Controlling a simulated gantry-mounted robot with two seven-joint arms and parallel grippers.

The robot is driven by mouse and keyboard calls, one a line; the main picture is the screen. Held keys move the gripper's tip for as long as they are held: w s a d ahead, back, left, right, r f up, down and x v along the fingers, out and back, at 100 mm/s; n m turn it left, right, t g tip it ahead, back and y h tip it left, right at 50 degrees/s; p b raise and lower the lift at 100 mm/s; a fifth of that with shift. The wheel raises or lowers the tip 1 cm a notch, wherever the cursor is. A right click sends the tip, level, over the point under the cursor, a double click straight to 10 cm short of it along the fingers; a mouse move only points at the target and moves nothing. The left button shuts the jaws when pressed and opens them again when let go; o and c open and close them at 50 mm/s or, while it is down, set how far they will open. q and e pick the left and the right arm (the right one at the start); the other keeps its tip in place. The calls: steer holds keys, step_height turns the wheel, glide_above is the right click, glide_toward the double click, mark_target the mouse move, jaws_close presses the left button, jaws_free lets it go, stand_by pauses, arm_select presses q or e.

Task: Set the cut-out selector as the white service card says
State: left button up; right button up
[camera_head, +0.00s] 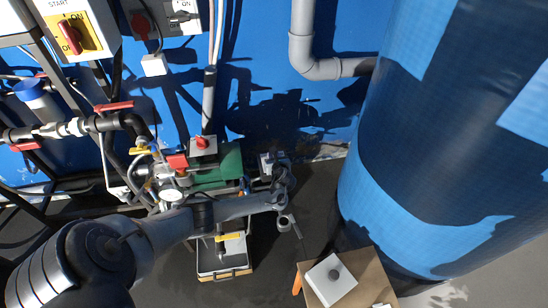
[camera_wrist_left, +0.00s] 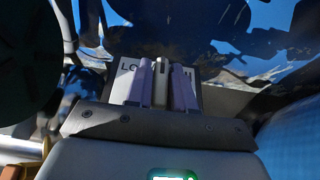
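My left arm reaches in from the left in the head view, and its gripper (camera_head: 279,172) is at a small grey box (camera_head: 266,162) at the right end of the green machine. In the left wrist view, the two purple fingers (camera_wrist_left: 162,85) stand on either side of a narrow pale grey lever or knob (camera_wrist_left: 161,80). I cannot tell whether they press on it. I cannot make out a readable white service card. My right gripper is not in view.
A large blue-wrapped tank (camera_head: 405,160) stands on the right. Red-handled valves (camera_head: 114,106) and pipes crowd the left. A red knob (camera_head: 202,142) sits above the green machine (camera_head: 218,168). A white plate with a grey knob (camera_head: 330,283) lies on a brown board at the bottom.

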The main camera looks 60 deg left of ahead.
arm_select(q)
jaws_close()
steer(key=shift+n+g, duration=0.7)
steer(key=shift+g, duration=0.1)
steer(key=shift+w+f+n+g+y+b, duration=0.1)
steer(key=shift+n+g+y+b, duration=0.3)
steer(key=shift+n+g, duration=0.35)
steer(key=n+g+b, duration=0.2)
steer(key=g+b, duration=0.1)
steer(key=b, duration=0.1)
steer(key=n+g+b, duration=0.3)
steer(key=b, duration=0.2)
steer(key=shift+f+n+g+h, duration=0.15)
steer(key=shift+n+g+h, duration=0.1)
steer(key=shift+h, duration=0.15)
steer(key=shift+n+g+b, duration=0.4)
steer(key=shift+g+b, duration=0.1)
steer(key=shift+b, duration=0.3)
steer(key=shift+o, duration=2)
jaws_free()
steer(key=shift+r, duration=0.2)
